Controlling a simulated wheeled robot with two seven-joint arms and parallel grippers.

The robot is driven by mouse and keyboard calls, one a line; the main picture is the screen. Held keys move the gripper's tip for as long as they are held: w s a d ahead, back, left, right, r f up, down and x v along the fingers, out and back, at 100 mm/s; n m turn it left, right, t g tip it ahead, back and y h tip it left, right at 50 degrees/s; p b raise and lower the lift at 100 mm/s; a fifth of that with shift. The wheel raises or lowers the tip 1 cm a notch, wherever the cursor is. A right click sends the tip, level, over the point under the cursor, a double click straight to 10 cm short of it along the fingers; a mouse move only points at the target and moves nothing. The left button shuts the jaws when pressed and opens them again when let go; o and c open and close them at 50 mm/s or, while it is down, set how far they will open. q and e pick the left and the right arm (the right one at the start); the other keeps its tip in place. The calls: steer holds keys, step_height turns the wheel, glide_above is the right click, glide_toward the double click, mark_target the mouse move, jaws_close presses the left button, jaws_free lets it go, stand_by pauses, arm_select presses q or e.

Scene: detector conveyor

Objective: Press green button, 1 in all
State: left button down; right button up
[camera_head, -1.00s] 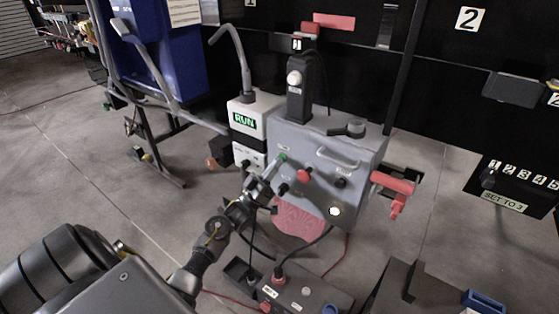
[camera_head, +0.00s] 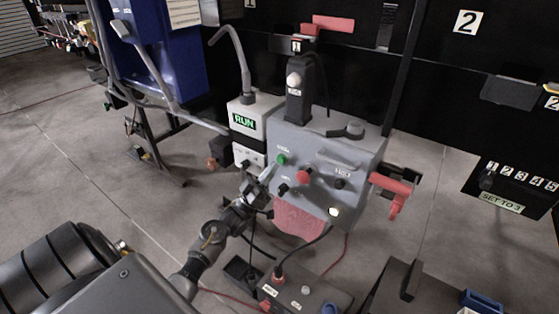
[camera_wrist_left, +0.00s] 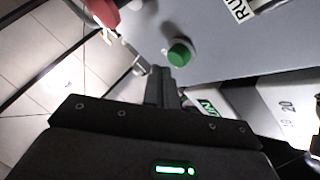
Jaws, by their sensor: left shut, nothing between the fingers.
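The green button (camera_head: 282,159) sits on the front of the grey control box (camera_head: 330,150), near its upper left. It shows uncovered in the left wrist view (camera_wrist_left: 180,54), as a green cap in a pale collar. My left gripper (camera_head: 268,172) is shut and empty, with its tips just below and left of the button in the head view. In the left wrist view, the closed fingers (camera_wrist_left: 160,75) end close to the button, with a small gap showing between them. My right gripper is not in view.
A red knob (camera_head: 304,176), black knobs and a lit white button (camera_head: 334,211) share the panel. A white unit with a RUN display (camera_head: 244,120) stands at its left. A red-handled clamp (camera_head: 392,184) projects at right. A dark cabled box (camera_head: 303,294) sits below.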

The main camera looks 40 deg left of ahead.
arm_select(q)
steer(key=s+p, duration=0.2)
steer(key=s, duration=0.3)
stand_by(1.0)
